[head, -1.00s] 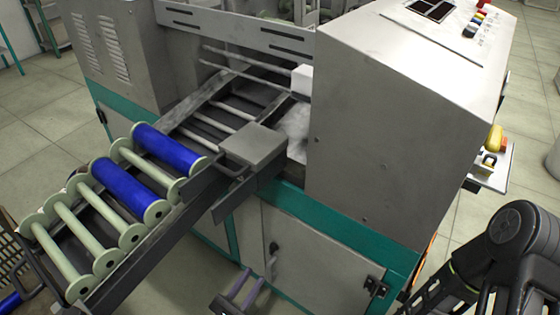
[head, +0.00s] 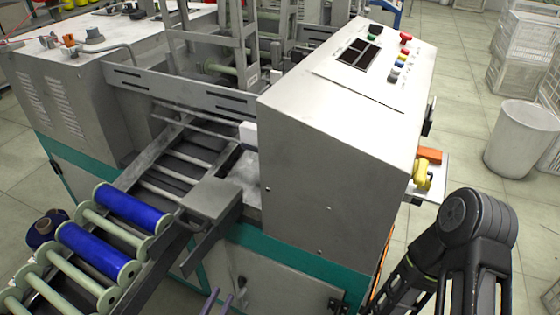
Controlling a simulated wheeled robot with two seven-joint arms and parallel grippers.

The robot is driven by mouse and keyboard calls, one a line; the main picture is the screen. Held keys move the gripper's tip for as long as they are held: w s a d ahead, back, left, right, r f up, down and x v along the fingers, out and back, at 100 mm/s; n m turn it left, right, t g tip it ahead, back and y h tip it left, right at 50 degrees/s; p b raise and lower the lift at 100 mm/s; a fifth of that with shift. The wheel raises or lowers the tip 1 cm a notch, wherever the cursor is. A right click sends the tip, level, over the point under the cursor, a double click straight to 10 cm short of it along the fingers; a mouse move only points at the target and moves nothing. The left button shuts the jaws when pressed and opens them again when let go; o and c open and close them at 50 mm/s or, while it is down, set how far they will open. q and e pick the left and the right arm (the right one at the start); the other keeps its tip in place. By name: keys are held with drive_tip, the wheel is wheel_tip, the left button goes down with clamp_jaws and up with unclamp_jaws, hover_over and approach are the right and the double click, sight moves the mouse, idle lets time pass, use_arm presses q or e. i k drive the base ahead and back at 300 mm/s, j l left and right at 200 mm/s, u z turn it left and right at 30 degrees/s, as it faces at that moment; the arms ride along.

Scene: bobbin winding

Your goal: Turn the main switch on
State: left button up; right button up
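The machine's grey control cabinet (head: 330,150) stands in the centre. On its right side is a white plate (head: 437,188) with a yellow part (head: 421,172) and an orange part (head: 429,155); this may be the main switch, but its position cannot be read. The cabinet's sloped top has a dark display (head: 362,52), a red button (head: 406,37) and several small coloured buttons.
A roller rack with blue bobbins (head: 132,207) juts out at the lower left. A grey block (head: 210,199) sits by the rack's inner end. A white bin (head: 518,138) and stacked crates (head: 522,50) stand at the right. The floor between cabinet and bin is clear.

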sight(419, 174)
drive_tip(key=k+j, duration=0.65)
drive_tip(key=k, duration=0.25)
